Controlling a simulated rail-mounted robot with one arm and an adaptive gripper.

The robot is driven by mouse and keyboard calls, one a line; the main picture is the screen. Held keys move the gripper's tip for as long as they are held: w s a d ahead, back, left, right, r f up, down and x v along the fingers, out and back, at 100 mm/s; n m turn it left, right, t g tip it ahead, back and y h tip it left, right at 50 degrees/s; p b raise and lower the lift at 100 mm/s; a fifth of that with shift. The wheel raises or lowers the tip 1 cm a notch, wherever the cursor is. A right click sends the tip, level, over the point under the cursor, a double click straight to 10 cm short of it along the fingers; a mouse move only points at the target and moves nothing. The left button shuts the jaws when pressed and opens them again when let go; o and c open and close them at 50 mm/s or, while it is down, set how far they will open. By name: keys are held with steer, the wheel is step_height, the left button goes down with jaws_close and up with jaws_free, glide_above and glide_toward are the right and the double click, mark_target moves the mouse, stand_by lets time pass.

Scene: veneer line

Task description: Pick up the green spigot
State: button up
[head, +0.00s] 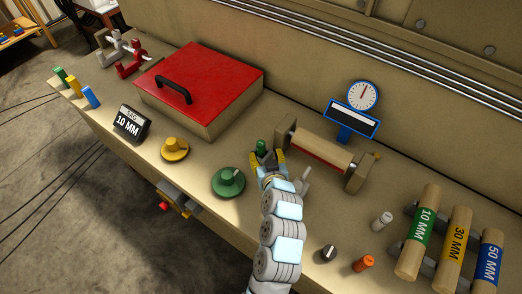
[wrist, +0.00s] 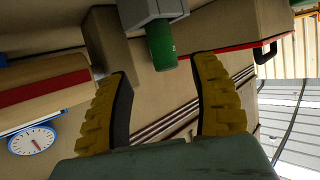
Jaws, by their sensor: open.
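A short green cylinder, which looks like the green spigot (head: 261,146), stands just beyond my gripper (head: 268,161) in the head view. In the wrist view the green spigot (wrist: 161,48) sticks out of a grey block (wrist: 152,10). It lies ahead of the gap between the two yellow ribbed fingers of my gripper (wrist: 163,68). The fingers are apart and nothing is between them. In the head view the fingers partly hide the spigot's lower part.
A wooden roller stand (head: 322,153) is close on the right of my gripper. A green flanged knob (head: 228,182) is at left, with a yellow one (head: 174,150) farther left. A red-lidded box (head: 200,85) stands behind. A blue-framed dial gauge (head: 362,96) is at back right.

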mark_target(262, 147)
steer(key=shift+a+r+x, duration=0.15)
steer(key=shift+x, duration=1.3)
steer(key=shift+a+r+x, duration=0.1)
steer(key=shift+r+x, duration=0.05)
steer(key=shift+x, duration=1.35)
jaws_close()
